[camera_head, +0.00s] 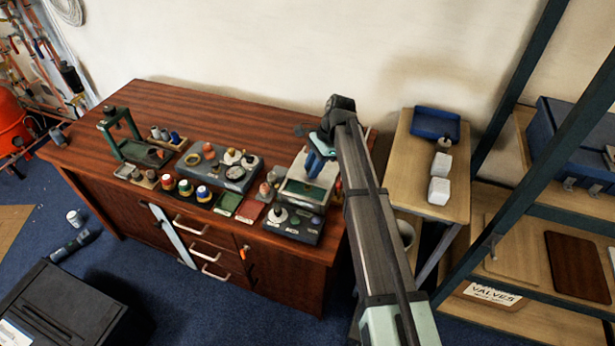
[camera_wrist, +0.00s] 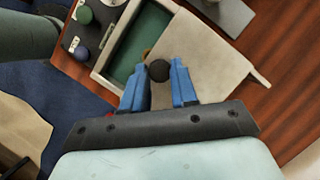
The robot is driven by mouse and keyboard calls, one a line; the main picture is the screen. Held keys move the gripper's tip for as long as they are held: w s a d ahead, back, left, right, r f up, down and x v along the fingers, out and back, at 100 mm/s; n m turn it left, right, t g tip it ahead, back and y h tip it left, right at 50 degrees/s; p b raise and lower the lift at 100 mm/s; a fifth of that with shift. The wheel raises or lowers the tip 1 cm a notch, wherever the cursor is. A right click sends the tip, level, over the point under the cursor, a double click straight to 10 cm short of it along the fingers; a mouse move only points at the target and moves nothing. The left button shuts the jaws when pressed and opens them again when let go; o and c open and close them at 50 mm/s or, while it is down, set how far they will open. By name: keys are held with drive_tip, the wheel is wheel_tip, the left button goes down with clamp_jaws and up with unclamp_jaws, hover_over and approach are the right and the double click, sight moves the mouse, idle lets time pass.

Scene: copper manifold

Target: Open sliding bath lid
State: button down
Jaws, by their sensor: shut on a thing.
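The bath (camera_wrist: 138,42) is a cream-rimmed rectangular box with a green inside. In the wrist view part of its green inside shows uncovered beside the lid. The lid (camera_wrist: 208,58) is a flat cream plate that covers another part of it and reaches over to the right. A dark round knob (camera_wrist: 159,70) stands on the lid. My gripper (camera_wrist: 157,75) has its two blue fingers on either side of the knob, shut on it. In the head view my gripper (camera_head: 317,160) is over the bath at the right end of the bench, and my arm hides part of it.
A grey unit with dark knobs (camera_head: 293,224) stands in front of the bath. A grey tray of small parts (camera_head: 220,165) and several coloured spools (camera_head: 185,188) are to the left on the wooden bench (camera_head: 150,100). A side table (camera_head: 400,180) is to the right.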

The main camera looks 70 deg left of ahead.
drive_tip(key=w+a, duration=0.3)
drive_tip(key=shift+s, duration=0.1)
drive_tip(key=c, duration=0.9)
unclamp_jaws()
drive_tip(key=shift+d, duration=0.1)
drive_tip(key=shift+o, duration=0.2)
drive_tip(key=v, duration=1.4)
drive_tip(key=shift+f, duration=0.1)
